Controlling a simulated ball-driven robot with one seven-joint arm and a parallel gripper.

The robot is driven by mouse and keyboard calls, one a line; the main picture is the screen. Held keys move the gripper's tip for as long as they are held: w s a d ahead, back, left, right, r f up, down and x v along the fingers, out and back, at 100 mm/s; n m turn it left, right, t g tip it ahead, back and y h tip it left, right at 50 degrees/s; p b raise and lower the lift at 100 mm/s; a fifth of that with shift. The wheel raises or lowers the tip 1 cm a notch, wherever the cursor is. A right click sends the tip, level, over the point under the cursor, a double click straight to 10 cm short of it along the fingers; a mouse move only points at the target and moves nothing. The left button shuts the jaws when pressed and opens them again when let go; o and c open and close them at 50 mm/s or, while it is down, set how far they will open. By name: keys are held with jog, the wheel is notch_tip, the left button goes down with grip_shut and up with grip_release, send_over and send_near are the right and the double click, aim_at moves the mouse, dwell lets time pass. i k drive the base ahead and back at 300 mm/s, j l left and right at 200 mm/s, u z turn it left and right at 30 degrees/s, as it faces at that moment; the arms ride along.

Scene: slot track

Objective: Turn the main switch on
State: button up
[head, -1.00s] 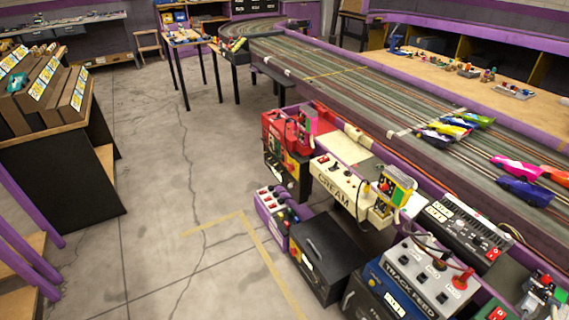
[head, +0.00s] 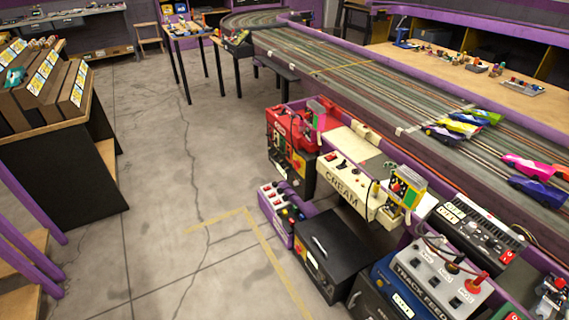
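No switch in view carries a label that I can read as main. A grey box marked TRACK FEED (head: 425,268) stands at the lower right, with dark-topped levers and a larger red knob (head: 475,282) at its right end. A purple box with red switches (head: 275,208) stands on the floor side of the bench. A cream box with small levers (head: 345,185) sits behind it, and a red unit (head: 290,130) stands farther back. The on or off positions are too small to tell. My gripper is not in view.
A black box (head: 330,248) stands on the floor in front of the cream box. The slot track (head: 350,75) runs along the right with several toy cars. A display stand (head: 60,170) is at the left. Open concrete floor (head: 160,220) lies between, with a yellow line.

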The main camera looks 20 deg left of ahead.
aim_at(296, 164)
jog(key=i+j+u, duration=0.1)
jog(key=i+j, duration=0.35)
jog(key=j, duration=0.35)
jog(key=i+j, duration=0.5)
jog(key=j, duration=0.25)
jog(key=i+j+u, duration=0.15)
jog(key=i+j, duration=0.35)
jog(key=j, duration=0.25)
jog(key=i+j, duration=0.5)
jog(key=j, duration=0.2)
jog(key=i+j+u, duration=0.15)
jog(key=i+j, duration=0.4)
jog(key=j, duration=0.1)
